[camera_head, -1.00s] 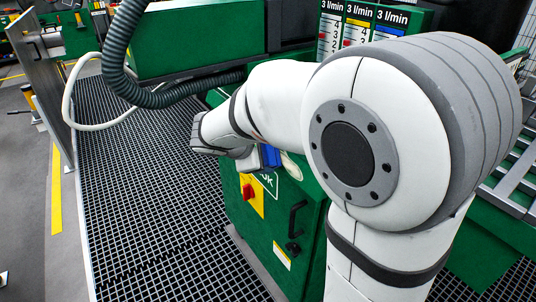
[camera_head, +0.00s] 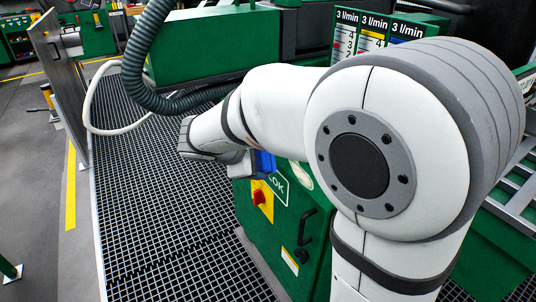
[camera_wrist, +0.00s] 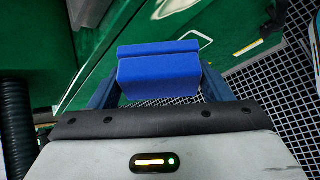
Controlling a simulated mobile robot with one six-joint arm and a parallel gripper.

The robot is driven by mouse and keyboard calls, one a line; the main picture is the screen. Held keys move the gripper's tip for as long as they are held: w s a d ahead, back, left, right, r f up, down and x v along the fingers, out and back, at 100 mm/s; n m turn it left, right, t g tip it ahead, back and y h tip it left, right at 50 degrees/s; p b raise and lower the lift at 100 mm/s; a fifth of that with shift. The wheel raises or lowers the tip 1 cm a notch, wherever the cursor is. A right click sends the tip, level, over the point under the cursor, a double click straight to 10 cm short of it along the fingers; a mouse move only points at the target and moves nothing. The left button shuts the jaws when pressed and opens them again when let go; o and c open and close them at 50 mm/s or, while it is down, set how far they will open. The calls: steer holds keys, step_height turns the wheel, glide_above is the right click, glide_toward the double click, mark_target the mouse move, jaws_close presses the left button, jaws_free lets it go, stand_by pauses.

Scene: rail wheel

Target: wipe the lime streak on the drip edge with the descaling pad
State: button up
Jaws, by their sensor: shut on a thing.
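The descaling pad is a bright blue block with a step along its top (camera_wrist: 158,75). It sits between the two dark blue fingers of my gripper (camera_wrist: 158,88), which are shut on it. In the head view a piece of the blue pad (camera_head: 265,162) shows under the end of my arm, in front of the top of the green cabinet. My fingers are mostly hidden there by the wrist. The pad looks clear of the cabinet, though its underside is hidden. I cannot make out the drip edge or the lime streak in either view.
The green cabinet (camera_head: 268,236) has a red knob (camera_head: 258,197) and a black handle (camera_head: 306,226). A grey ribbed hose (camera_head: 134,66) hangs at upper left. Flow meters (camera_head: 372,36) stand behind my arm. Black grating (camera_head: 150,190) covers the floor at left.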

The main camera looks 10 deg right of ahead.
steer(key=shift+s+a+r, duration=0.15)
steer(key=shift+a+r, duration=0.05)
steer(key=shift+a, duration=0.2)
steer(key=shift+s+a+r+p, duration=0.2)
steer(key=shift+a+r+p, duration=0.15)
steer(key=shift+a, duration=0.3)
steer(key=shift+s+a+r+p, duration=0.2)
steer(key=shift+a+r+p, duration=0.1)
steer(key=shift+a, duration=0.3)
steer(key=shift+s, duration=0.1)
